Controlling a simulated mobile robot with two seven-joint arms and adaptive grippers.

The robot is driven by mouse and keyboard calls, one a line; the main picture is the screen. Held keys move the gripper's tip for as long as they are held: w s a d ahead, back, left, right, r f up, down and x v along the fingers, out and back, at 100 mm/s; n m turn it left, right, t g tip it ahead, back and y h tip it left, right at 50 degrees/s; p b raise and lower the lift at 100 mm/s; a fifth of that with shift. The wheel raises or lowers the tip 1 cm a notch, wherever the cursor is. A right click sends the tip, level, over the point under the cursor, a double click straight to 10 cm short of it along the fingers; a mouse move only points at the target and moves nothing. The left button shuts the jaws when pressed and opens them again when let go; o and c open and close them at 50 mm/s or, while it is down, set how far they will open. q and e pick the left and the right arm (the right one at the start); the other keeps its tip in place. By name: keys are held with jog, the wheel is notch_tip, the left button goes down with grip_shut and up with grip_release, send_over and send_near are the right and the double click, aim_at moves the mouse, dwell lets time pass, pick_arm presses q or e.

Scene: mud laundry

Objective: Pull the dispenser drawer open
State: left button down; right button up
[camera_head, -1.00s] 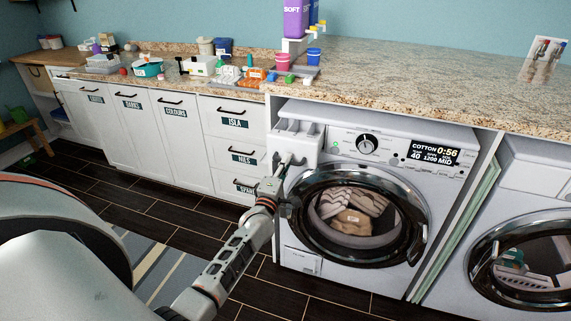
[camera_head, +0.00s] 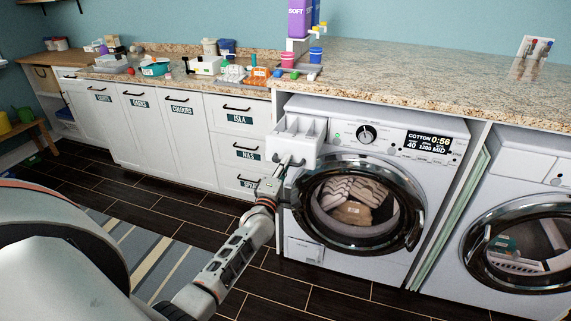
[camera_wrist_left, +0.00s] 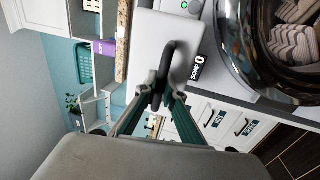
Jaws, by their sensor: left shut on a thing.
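The white dispenser drawer (camera_head: 305,151) is at the upper left of the left washing machine (camera_head: 347,238). It stands out from the machine's front, and open compartments show in its top. My left gripper (camera_head: 279,174) is at its front, shut on the dark drawer handle (camera_wrist_left: 165,70). The wrist view shows both fingertips (camera_wrist_left: 162,99) closed around the handle, against the white drawer front with a "SOAP 0" label (camera_wrist_left: 196,68). The head view shows the handle only partly. My right gripper is not in view.
The machine's round door (camera_head: 361,206) is right of the drawer, with laundry behind its glass. A granite worktop (camera_head: 400,80) runs above. White cabinets (camera_head: 185,138) stand at left. A second washer (camera_head: 520,240) stands at right. Dark floor lies in front.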

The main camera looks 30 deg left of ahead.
pick_arm(q)
jog(key=c, duration=2.2)
grip_release()
jog(key=shift+o, duration=0.2)
jog(key=v, duration=1.2)
